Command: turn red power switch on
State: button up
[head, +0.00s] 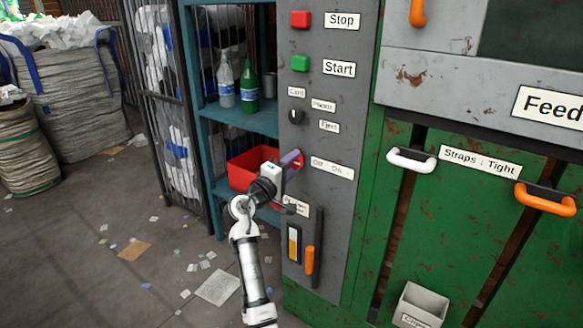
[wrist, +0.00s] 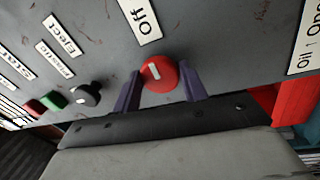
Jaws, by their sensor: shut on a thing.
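The red power switch (wrist: 158,73) is a round red knob with a short white mark on the grey control panel. In the wrist view its mark points roughly toward the label reading "Off" (wrist: 140,15). My gripper (wrist: 160,83) is shut on the knob, one purple finger on each side of it. In the head view my gripper (head: 295,167) reaches the panel just left of the label "Off On" (head: 332,168) and hides part of the red switch (head: 305,176).
Above on the panel (head: 335,220) are a red Stop button (head: 300,19), a green Start button (head: 300,64) and a black selector knob (head: 296,116). An orange-handled lever (head: 310,260) is below. A shelf with bottles (head: 249,87) and a red bin (head: 243,170) stands left.

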jog(key=o, duration=1)
jog(key=shift+c, duration=0.2)
jog(key=v, duration=1.4)
